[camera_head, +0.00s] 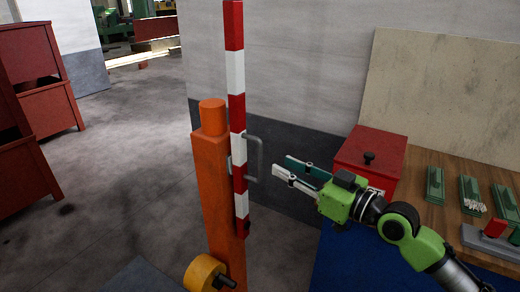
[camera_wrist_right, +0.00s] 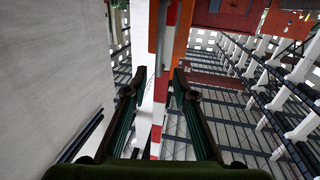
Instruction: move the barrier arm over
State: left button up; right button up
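The barrier arm (camera_head: 236,70) is a red and white striped bar standing upright against an orange post (camera_head: 214,180). A grey handle (camera_head: 260,158) sticks out from its right side. My right gripper (camera_head: 281,165) is open and empty, just right of the handle, its fingers pointing left toward it. They look apart from the handle. My left gripper is not in view.
A yellow-orange cylinder (camera_head: 203,272) sits low at the post. To the right, a red box (camera_head: 370,158) with a black knob and several green trays (camera_head: 434,185) stand on a wooden bench (camera_head: 445,215). Red crates (camera_head: 45,95) stand at the left. The floor left of the post is clear.

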jog(key=p, duration=0.2)
send_over(260, 180)
jog(key=shift+w+d, duration=0.15)
jog(key=shift+d, duration=0.1)
jog(key=shift+w+a+f, duration=0.1)
jog(key=shift+w+a, duration=0.1)
jog(key=shift+a, duration=0.05)
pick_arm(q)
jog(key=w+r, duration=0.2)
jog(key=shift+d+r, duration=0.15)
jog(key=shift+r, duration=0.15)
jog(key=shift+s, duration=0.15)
pick_arm(e)
jog(key=shift+c, duration=0.3)
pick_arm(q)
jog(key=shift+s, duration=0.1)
pick_arm(e)
grip_shut()
